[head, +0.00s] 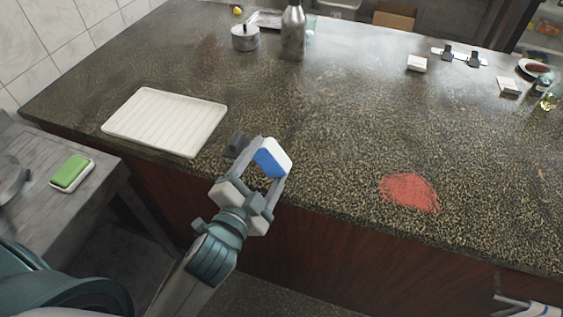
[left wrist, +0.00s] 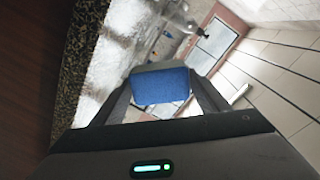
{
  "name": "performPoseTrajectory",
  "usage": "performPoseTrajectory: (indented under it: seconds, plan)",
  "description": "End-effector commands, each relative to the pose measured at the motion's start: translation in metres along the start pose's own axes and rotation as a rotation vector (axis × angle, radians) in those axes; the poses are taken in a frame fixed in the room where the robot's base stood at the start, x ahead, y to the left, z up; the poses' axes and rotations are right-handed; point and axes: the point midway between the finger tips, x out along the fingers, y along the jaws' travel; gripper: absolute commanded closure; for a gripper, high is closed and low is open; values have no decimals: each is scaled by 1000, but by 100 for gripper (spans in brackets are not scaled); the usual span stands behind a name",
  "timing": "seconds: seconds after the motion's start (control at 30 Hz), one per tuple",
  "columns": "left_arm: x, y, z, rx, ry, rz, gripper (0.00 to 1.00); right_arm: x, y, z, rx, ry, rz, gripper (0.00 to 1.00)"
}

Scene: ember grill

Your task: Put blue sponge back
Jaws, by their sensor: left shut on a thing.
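My left gripper (head: 262,163) is shut on a blue sponge (head: 268,163) with a white side. It holds the sponge near the front edge of the speckled counter (head: 330,110), to the right of a white ribbed tray (head: 165,121). In the left wrist view the blue face of the sponge (left wrist: 160,86) sits between the fingers. A green sponge (head: 72,171) lies on a white base on the grey side table (head: 105,160) at the left.
A red patch (head: 410,192) marks the counter at the right. A metal pot (head: 245,38) and a steel bottle (head: 293,32) stand at the back. Small white items (head: 417,63) and a red-filled dish (head: 535,68) are at the far right. The counter's middle is clear.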

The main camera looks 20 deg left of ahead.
Motion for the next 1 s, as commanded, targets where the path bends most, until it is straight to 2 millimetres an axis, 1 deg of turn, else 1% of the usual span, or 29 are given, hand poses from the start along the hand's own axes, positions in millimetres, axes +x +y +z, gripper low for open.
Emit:
performPoseTrajectory:
  seconds: [0.03, 0.2, 0.3, 0.5, 0.6, 0.8, 1.0]
  plan:
    - [9, 2, -10, 3, 10, 24, 50, -2, 0, 0, 0, 1, 0, 69]
    - [35, 23, -41, 16, 20, 141, 50, -4, 0, -1, 0, 1, 0, 69]
    - [48, 36, -61, 27, 21, 219, 50, -6, 0, -2, 0, 2, 0, 69]
    - [67, 63, -100, 59, 12, 377, 50, -9, 0, -2, 0, 2, 0, 69]
    - [73, 75, -117, 81, 0, 457, 50, -10, 0, -2, 0, 2, 0, 69]
    - [78, 100, -148, 133, -40, 624, 50, -14, 0, -3, 0, 2, 0, 69]
    - [76, 120, -171, 199, -107, 797, 50, -17, 0, -3, 0, 2, 0, 69]
